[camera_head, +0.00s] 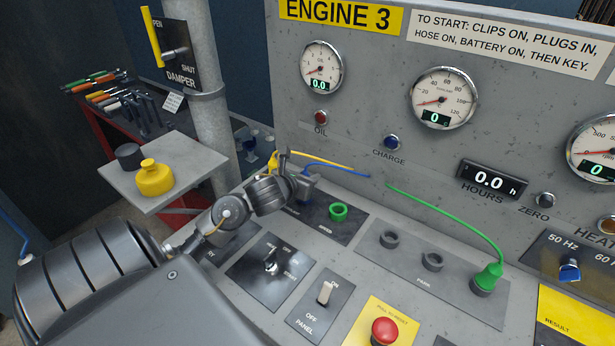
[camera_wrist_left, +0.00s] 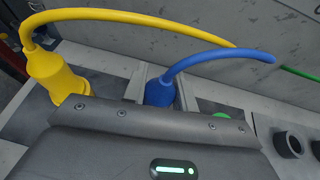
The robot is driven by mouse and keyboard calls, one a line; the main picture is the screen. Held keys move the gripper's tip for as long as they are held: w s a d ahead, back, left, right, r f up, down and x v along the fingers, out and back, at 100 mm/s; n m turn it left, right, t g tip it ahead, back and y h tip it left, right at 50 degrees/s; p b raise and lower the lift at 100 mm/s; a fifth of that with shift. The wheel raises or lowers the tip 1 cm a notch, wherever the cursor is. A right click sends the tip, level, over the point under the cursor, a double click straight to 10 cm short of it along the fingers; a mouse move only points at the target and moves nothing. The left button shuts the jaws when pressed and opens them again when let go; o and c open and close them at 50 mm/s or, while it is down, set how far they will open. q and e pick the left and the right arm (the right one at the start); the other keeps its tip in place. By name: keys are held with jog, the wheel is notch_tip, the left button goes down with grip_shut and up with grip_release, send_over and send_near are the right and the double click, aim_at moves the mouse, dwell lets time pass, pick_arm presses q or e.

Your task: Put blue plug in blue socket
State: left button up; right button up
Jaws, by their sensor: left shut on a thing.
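My left gripper (camera_head: 298,172) is shut on the blue plug (camera_wrist_left: 160,93), above the left part of the console's socket panel. In the left wrist view the plug stands between the two fingers, with its blue cable (camera_wrist_left: 215,58) arching to the right. The cable also shows in the head view (camera_head: 338,167). The plug's lower end and the blue socket are hidden behind my gripper, so I cannot tell whether they touch. My right gripper is not in view.
A yellow plug (camera_wrist_left: 58,82) stands just left of the blue one, close to my gripper. The green socket (camera_head: 338,212) is empty. The green plug (camera_head: 487,279) stands in the park row beside empty holders (camera_head: 432,261). A red stop button (camera_head: 384,331) is in front.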

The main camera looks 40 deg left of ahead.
pick_arm(q)
jog(key=o, duration=1.1)
jog(key=p+v, duration=0.1)
jog(key=v, duration=1)
jog(key=shift+w, duration=0.1)
